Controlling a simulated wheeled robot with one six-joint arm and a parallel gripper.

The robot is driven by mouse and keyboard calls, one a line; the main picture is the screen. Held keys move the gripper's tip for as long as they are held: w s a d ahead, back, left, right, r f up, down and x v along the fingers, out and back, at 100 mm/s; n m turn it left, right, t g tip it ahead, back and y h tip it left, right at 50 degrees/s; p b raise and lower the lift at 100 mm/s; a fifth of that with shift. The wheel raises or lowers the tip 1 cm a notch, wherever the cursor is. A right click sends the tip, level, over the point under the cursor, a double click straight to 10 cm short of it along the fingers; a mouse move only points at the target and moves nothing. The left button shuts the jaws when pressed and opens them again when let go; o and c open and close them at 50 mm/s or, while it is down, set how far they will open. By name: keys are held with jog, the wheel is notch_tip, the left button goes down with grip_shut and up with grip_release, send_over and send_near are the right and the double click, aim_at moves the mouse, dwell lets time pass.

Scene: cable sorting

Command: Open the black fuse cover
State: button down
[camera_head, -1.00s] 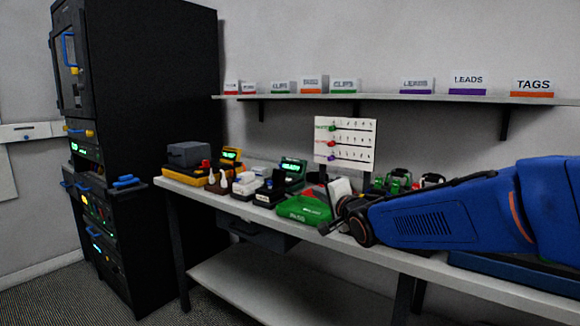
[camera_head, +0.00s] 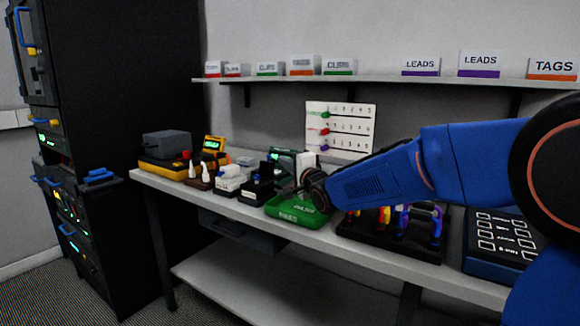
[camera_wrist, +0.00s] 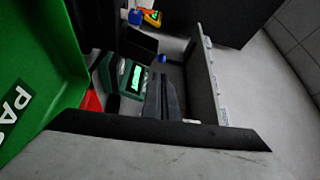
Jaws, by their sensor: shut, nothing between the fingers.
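A black block with a blue part (camera_head: 262,186) stands on the bench, left of the green tray; it looks like the fuse holder, but I cannot tell its cover's state. A dark panel with a blue knob (camera_wrist: 140,43) shows at the top of the wrist view, beyond the fingers; it may be the same object. My gripper (camera_head: 288,190) is over the left back part of the green tray, just right of the black block. In the wrist view its dark fingers (camera_wrist: 163,95) are together with nothing between them. My wrist hides part of what lies behind.
The green tray (camera_head: 290,216) is beneath my wrist. White blocks (camera_head: 230,178), a brown holder (camera_head: 200,180) and a yellow meter (camera_head: 214,146) stand to the left. A green lit meter (camera_wrist: 136,77) is close to the fingers. A black cable rack (camera_head: 390,241) is at right.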

aim_at(267, 167)
jog(key=shift+x, duration=2.2)
jog(key=shift+s+a+r, duration=0.35)
jog(key=shift+s+a, duration=0.2)
jog(key=shift+s, duration=0.15)
